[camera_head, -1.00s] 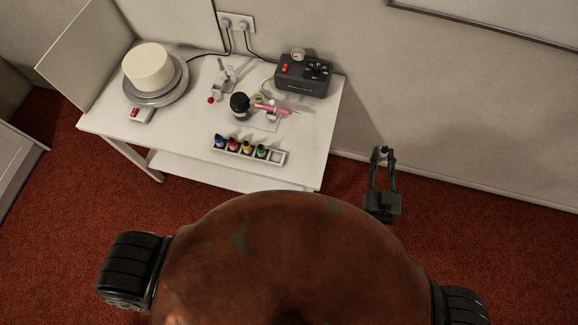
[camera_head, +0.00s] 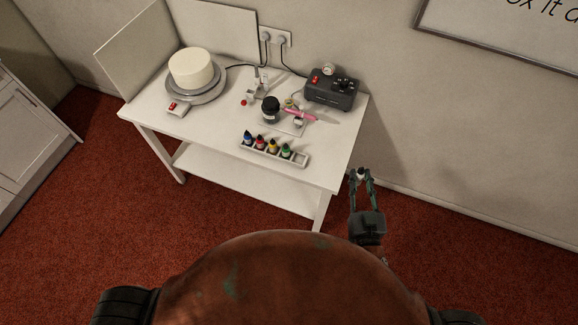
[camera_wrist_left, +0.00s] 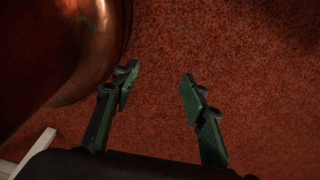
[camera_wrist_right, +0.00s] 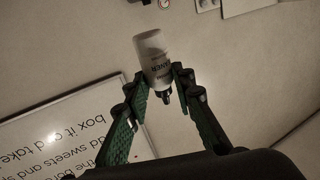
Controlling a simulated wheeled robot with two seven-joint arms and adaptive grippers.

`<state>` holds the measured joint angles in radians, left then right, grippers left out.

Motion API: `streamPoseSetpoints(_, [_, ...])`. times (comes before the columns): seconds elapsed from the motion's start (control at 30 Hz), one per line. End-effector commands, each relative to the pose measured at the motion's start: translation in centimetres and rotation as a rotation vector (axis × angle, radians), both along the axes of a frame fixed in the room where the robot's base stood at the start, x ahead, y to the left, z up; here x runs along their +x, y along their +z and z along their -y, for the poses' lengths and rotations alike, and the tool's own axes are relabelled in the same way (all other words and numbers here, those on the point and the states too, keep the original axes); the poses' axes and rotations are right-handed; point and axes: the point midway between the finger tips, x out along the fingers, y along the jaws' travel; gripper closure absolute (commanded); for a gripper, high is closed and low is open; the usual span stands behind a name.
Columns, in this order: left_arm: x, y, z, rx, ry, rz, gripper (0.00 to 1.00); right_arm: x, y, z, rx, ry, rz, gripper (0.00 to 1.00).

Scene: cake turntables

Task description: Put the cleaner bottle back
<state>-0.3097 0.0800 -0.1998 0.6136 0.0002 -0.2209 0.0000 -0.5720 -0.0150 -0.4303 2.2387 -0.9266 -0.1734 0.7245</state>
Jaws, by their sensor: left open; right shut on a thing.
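The cleaner bottle (camera_wrist_right: 152,55) is pale with dark lettering and a black nozzle; it shows in the right wrist view between the fingertips of my right gripper (camera_wrist_right: 156,80), which is shut on it. In the head view the right gripper (camera_head: 361,178) is just right of the table's front right corner, off the table, with the bottle small and mostly hidden at its tips. A white rack (camera_head: 273,152) on the table's front edge holds blue, red, yellow and green bottles; its right-end slot is empty. My left gripper (camera_wrist_left: 158,82) is open and empty over the red carpet.
The white table (camera_head: 215,121) also carries a cake on a turntable (camera_head: 195,90), a dark jar (camera_head: 271,110), a pink airbrush (camera_head: 299,114) and a black compressor (camera_head: 331,92). A whiteboard (camera_wrist_right: 60,125) hangs on the wall. Carpet right of the table is clear.

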Motion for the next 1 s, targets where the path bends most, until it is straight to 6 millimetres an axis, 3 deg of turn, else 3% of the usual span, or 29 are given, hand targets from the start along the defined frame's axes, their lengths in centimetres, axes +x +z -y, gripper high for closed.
streamPoseSetpoints(0.03, [-0.1,-1.5,0.0,0.000,0.000,-0.003,0.60,1.0,-0.7,-1.8,-0.002,0.045,0.008,0.88])
streamPoseSetpoints(0.2, [0.0,-4.5,0.0,0.000,-0.002,-0.004,0.60,3.2,-2.6,-9.3,-0.002,0.218,0.005,0.88])
streamPoseSetpoints(0.3, [1.2,-5.5,0.1,-0.002,-0.005,0.009,0.60,3.5,-3.7,-13.1,-0.003,0.311,0.002,0.88])
streamPoseSetpoints(0.4, [1.9,-6.1,0.1,-0.003,-0.008,0.018,0.60,3.5,-4.3,-15.6,-0.003,0.377,0.003,0.88])
streamPoseSetpoints(0.57, [1.1,-6.5,0.1,-0.002,-0.006,0.008,0.60,4.4,-5.1,-17.3,-0.005,0.419,0.002,0.88])
streamPoseSetpoints(0.93, [-1.2,-7.9,0.0,-0.001,-0.002,-0.023,0.60,12.8,-8.8,-17.7,-0.003,0.418,0.002,0.88])
streamPoseSetpoints(1.0, [-1.3,-8.4,0.0,-0.001,-0.002,-0.025,0.60,13.8,-10.5,-17.7,-0.003,0.417,-0.002,0.88])
